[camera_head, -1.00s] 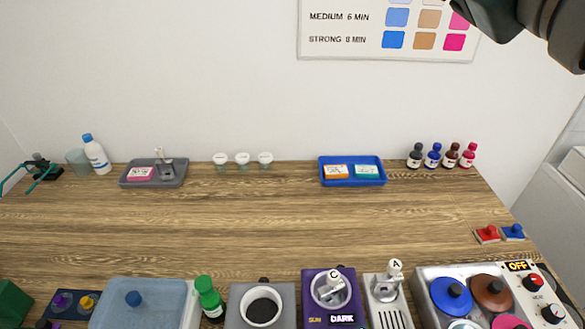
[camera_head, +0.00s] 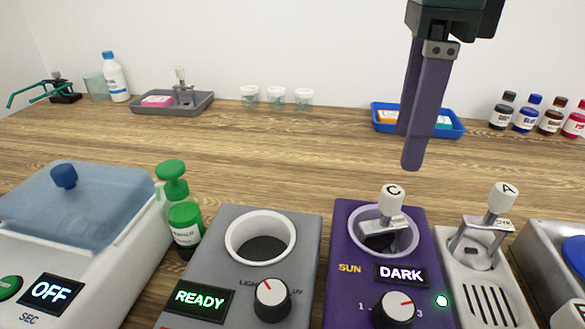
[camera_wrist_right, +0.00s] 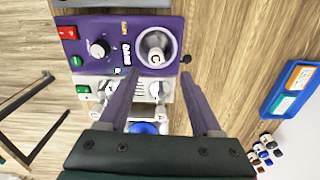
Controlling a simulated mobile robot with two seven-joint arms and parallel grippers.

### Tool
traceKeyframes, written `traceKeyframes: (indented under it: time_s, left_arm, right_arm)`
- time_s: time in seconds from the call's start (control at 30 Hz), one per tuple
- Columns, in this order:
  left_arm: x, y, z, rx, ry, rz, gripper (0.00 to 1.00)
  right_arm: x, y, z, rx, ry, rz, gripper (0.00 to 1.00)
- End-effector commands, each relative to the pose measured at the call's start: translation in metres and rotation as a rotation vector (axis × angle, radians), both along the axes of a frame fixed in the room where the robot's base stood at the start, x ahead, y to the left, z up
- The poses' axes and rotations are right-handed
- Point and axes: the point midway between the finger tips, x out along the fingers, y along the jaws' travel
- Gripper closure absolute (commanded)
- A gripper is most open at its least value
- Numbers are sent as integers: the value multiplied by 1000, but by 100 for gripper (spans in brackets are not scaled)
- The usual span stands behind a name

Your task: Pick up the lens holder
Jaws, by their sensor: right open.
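Three similar metal holders with white knobs are in view; I cannot tell which one the task means. One, marked C (camera_head: 392,195), stands in the round opening of the purple device (camera_head: 342,222). One, marked A (camera_head: 503,197), stands on the light grey slotted device (camera_head: 490,298). The third holder (camera_head: 182,93) stands in the grey tray at the back left. My right gripper (camera_head: 407,151) is open and empty, pointing down above and behind holder C, apart from it. In the right wrist view, holder C (camera_wrist_right: 155,57) appears between the fingertips. My left gripper is out of view.
A grey device reading READY (camera_head: 262,238), a green pump bottle (camera_head: 184,220) and a lidded bath (camera_head: 75,205) stand left of the purple device. A blue tray (camera_head: 448,132) lies behind the gripper, with dark bottles (camera_head: 526,113) to its right. The middle of the table is clear.

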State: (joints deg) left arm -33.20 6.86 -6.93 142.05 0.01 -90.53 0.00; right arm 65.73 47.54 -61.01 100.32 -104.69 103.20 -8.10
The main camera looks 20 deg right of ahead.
Motion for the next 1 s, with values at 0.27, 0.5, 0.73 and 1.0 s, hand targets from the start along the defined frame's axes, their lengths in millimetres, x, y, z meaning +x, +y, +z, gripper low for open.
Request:
traceKeyframes:
  time_s: [0.27,0.5,0.73,1.0]
  left_arm:
    - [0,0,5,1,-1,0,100]
    - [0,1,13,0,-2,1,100]
    - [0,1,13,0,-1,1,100]
    - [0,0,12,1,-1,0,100]
  right_arm:
    - [-1,1,-32,5,3,1,34]
    - [-6,4,-68,7,5,1,34]
    - [-5,4,-83,8,1,3,34]
    - [-5,4,-83,8,1,3,48]
